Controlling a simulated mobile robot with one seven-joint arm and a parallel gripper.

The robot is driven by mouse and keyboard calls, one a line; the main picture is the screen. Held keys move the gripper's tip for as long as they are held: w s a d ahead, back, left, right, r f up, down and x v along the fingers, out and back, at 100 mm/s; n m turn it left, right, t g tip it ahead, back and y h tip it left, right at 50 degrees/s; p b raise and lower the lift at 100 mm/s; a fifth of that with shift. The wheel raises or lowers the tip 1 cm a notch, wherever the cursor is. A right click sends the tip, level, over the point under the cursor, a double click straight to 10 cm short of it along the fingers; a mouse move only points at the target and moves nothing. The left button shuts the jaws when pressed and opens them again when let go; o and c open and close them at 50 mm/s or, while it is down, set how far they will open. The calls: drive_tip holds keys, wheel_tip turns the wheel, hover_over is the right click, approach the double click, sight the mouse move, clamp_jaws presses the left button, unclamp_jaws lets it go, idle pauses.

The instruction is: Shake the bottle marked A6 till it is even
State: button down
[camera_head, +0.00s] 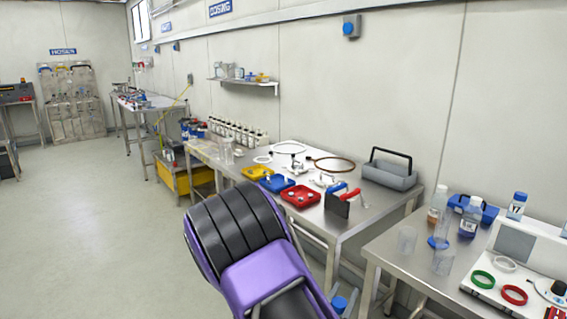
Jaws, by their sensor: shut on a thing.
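My purple and black arm (245,245) fills the bottom middle of the head view. Its gripper does not show, so what it holds cannot be seen. No label reading A6 can be made out. A row of white bottles with dark caps (236,133) stands at the back of the middle bench, too small to read.
The middle bench (345,216) holds yellow, blue and red trays (301,197), hose rings and a grey toolbox (389,176). A small blue item (340,303) shows beside my arm. Open floor (90,230) lies left.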

drive_tip(key=shift+r+p, duration=1.9)
drive_tip(key=shift+r, duration=0.35)
wheel_tip(320, 180, down, 5)
drive_tip(key=b, duration=0.3)
drive_tip(key=shift+r+b, duration=0.2)
drive_tip(key=shift+b, duration=0.1)
